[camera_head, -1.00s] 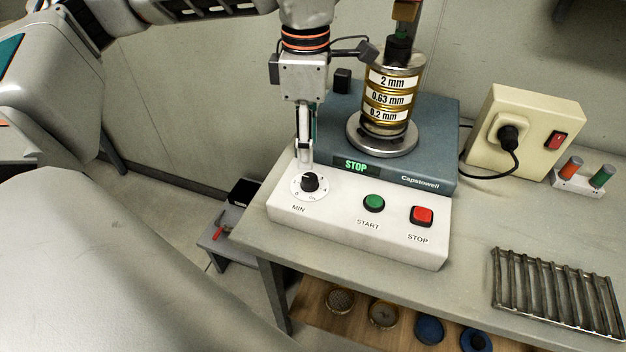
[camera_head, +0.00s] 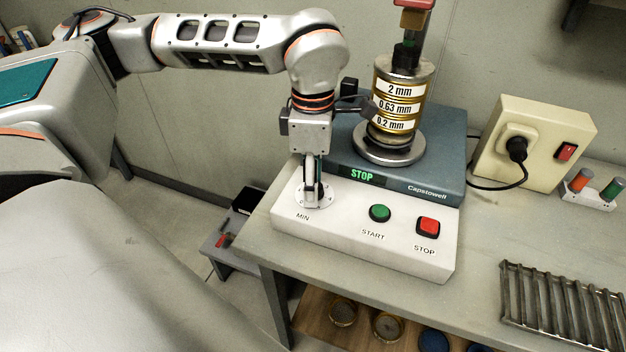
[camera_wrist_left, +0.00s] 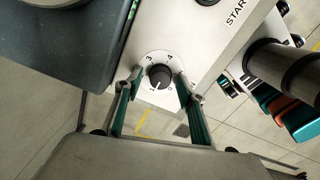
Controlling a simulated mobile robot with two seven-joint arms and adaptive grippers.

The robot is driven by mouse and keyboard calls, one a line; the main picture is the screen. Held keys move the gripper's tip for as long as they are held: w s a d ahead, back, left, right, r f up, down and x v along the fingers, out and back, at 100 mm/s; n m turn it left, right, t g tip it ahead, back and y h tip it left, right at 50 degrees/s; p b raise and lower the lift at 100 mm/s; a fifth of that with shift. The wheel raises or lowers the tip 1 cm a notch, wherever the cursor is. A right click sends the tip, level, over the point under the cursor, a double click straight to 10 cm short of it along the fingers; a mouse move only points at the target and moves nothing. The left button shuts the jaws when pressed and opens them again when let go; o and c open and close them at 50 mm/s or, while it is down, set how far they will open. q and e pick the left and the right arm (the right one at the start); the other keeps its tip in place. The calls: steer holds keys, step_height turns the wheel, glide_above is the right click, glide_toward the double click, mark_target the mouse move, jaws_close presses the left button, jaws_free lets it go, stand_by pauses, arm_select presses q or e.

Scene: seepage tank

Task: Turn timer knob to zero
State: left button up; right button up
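The black timer knob (camera_wrist_left: 159,76) sits on a round white numbered dial (camera_wrist_left: 152,60) on the sieve shaker's white front panel (camera_head: 345,230). In the left wrist view, the fingers of my left gripper (camera_wrist_left: 160,83) are open, one on each side of the knob, with gaps between. The knob's pale mark points toward the lower part of the dial in that view; its exact number is too small to read. In the head view, my left gripper (camera_head: 313,192) points down over the dial and hides most of the knob. The display (camera_head: 362,175) reads STOP.
A green START button (camera_head: 380,213) and a red STOP button (camera_head: 428,226) lie right of the dial. The sieve stack (camera_head: 400,105) stands on the blue base close behind the gripper. A socket box (camera_head: 535,145) and a metal rack (camera_head: 560,305) are farther right.

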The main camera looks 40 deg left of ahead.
arm_select(q)
steer(key=c, duration=1)
steer(key=shift+c, duration=0.2)
steer(key=shift+n, duration=0.3)
steer(key=shift+n+p, duration=0.3)
steer(key=shift+n, duration=1.5)
steer(key=n, duration=0.3)
steer(key=shift+s+d+n, duration=0.1)
steer(key=shift+n, duration=0.2)
steer(key=shift+n+p, duration=0.3)
steer(key=shift+n, duration=1.9)
